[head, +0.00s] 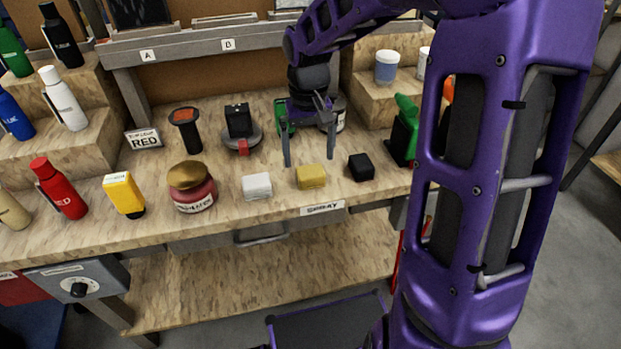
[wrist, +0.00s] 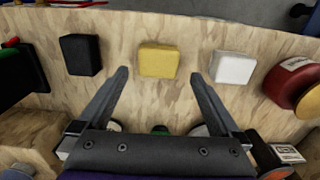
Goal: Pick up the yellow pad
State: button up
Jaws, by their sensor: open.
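The yellow pad (head: 311,177) is a small rounded block lying on the wooden bench top near its front edge. It lies between a white pad (head: 257,186) and a black pad (head: 361,167), apart from both. My gripper (head: 309,163) is open and empty, pointing down above the bench, just behind the yellow pad in the head view. In the wrist view, the yellow pad (wrist: 158,60) shows just beyond and between the two fingertips (wrist: 160,74), with the white pad (wrist: 232,67) to the right and the black pad (wrist: 81,55) to the left. Nothing hides the yellow pad.
A red jar with a gold lid (head: 192,187) stands left of the white pad. A dark round device (head: 240,130) and a green item (head: 284,118) are behind. A green-and-black tool (head: 404,131) stands right of the black pad. Bare bench surrounds the pads.

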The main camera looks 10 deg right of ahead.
aim_at(310, 169)
notch_tip(310, 169, down, 6)
jog(key=shift+w+d+r+b, duration=0.1)
jog(key=shift+d+r+b, duration=0.1)
jog(key=shift+b, duration=0.5)
jog(key=shift+c, duration=0.2)
jog(key=c, duration=1.4)
notch_tip(310, 169, up, 10)
jog(key=shift+r+p, duration=0.1)
jog(key=shift+p, duration=1.1)
